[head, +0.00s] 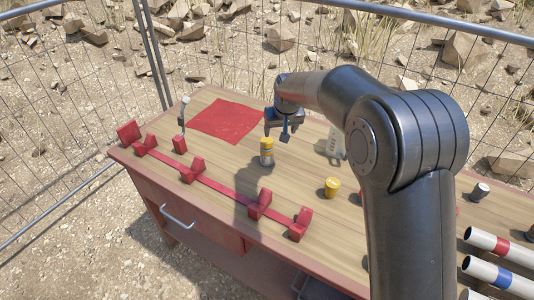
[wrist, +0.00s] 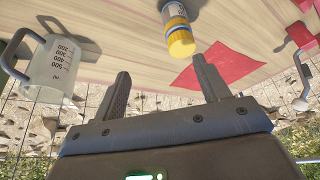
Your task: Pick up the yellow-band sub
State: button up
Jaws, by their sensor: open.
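The yellow-band sub (head: 267,152) is a short upright cylinder with a yellow upper part and a grey lower part. It stands on the wooden bench top (head: 228,160), just in front of the red mat. In the wrist view the sub (wrist: 179,32) shows at the top, beyond the fingertips and slightly right of the middle of the gap. My gripper (head: 281,131) is above and just behind the sub in the head view. In the wrist view my gripper (wrist: 163,74) has its fingers wide apart, with nothing between them.
A red mat (head: 227,118) lies behind the sub. A red rail with cradles (head: 222,187) runs along the front edge. A graduated jug (wrist: 50,68) stands near my gripper. A yellow cylinder (head: 332,187) stands to the right. Banded tubes (head: 488,241) lie at far right.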

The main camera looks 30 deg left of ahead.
aim_at(267, 149)
jog(key=a+f, duration=0.3)
jog(key=shift+s+a+f, duration=0.15)
jog(key=shift+s+a, duration=0.1)
jog(key=shift+a, duration=0.15)
jog(key=x, duration=0.3)
jog(key=shift+a+f, duration=0.1)
jog(key=shift+f, duration=0.25)
jog(key=shift+s+x, duration=0.15)
jog(key=shift+x, duration=1.5)
jog(key=shift+s+x, duration=0.1)
jog(key=shift+x, duration=1.5)
jog(key=shift+f, duration=0.1)
jog(key=shift+c, duration=0.4)
jog(key=c, duration=1.3)
jog(key=shift+o, duration=0.2)
